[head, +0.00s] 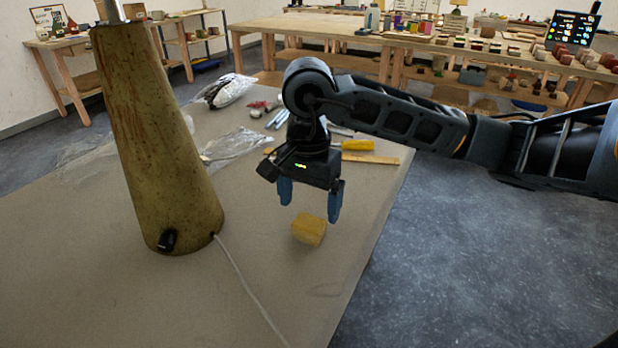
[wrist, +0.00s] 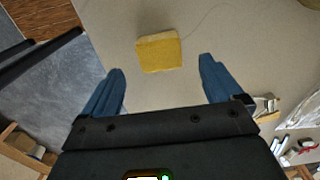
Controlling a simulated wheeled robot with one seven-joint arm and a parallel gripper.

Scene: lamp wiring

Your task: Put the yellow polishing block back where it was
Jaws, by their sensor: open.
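The yellow polishing block (head: 309,229) lies on the grey table near its right edge, in front of the lamp base's right side. My gripper (head: 310,200) is above and just behind the block, pointing down, with its two blue fingers apart and nothing between them. In the wrist view the block (wrist: 159,52) lies beyond the fingertips, roughly centred between the two fingers of my gripper (wrist: 162,75). The fingers do not appear to touch it.
A tall mottled lamp base (head: 158,140) stands on the table (head: 120,290) at left, its white cord (head: 245,283) running to the front. Clear plastic bags, a yellow-handled tool (head: 357,145) and a wooden ruler (head: 372,159) lie behind. The table front is mostly clear.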

